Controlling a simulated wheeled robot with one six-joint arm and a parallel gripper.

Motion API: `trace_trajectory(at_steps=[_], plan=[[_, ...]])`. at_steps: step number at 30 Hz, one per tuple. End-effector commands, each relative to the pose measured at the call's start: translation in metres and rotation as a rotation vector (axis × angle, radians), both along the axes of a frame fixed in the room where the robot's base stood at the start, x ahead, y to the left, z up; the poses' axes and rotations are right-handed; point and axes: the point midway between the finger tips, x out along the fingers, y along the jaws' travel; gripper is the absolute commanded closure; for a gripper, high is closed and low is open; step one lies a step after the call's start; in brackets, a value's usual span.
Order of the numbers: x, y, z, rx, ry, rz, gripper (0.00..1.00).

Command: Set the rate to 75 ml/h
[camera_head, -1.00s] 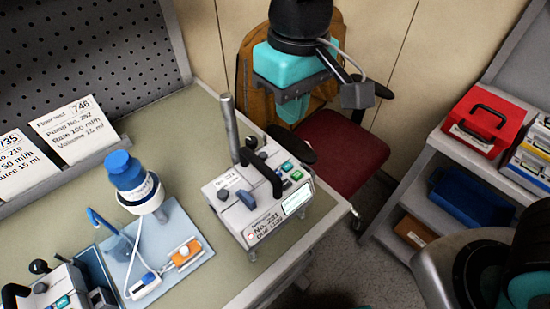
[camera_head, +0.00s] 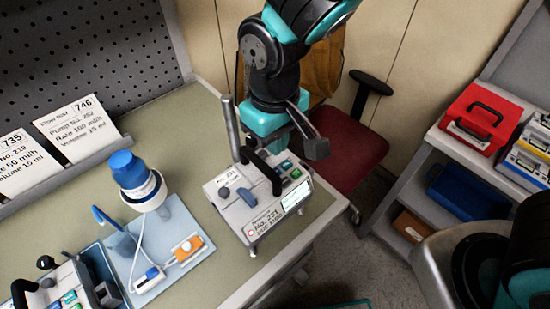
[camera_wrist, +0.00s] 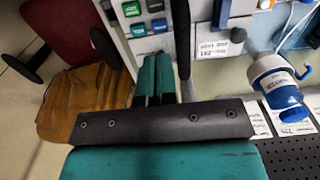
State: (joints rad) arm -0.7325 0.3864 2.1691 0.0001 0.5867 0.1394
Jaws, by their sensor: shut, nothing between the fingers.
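A white infusion pump (camera_head: 240,208) labelled No. 231 stands at the table's right end, with a black handle (camera_head: 262,174) and a small display (camera_head: 296,195) whose reading is too small to make out. Its green and blue buttons (camera_head: 288,168) are on top at the right; they also show at the top of the wrist view (camera_wrist: 131,9). My gripper (camera_wrist: 153,62) is shut and empty, its teal fingers pointing toward the button panel beside the handle. In the head view its fingertips are hidden behind the handle and pole; whether they touch a button cannot be told.
A grey pole (camera_head: 231,130) rises behind the pump. A blue-capped bottle (camera_head: 135,175) and a tray (camera_head: 180,220) with an orange clip stand to its left. Another pump (camera_head: 62,285) is at the lower left. Cards (camera_head: 78,128) lean at the back. A red chair (camera_head: 350,140) is behind the table.

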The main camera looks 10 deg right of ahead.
Motion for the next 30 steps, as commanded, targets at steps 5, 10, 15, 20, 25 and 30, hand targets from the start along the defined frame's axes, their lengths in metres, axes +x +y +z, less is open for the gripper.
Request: trace_trajectory(at_steps=[5, 10, 15, 20, 25, 30], plan=[[-0.001, -0.001, -0.034, -0.004, 0.004, 0.000, 1.00], [0.000, 0.000, -0.057, -0.002, 0.002, 0.000, 1.00], [0.000, 0.000, -0.066, 0.000, 0.000, 0.000, 1.00], [0.000, 0.000, -0.068, 0.001, -0.002, 0.000, 1.00], [0.000, 0.000, -0.068, 0.001, -0.001, 0.000, 1.00], [0.000, 0.000, -0.084, 0.000, 0.000, 0.000, 1.00]])
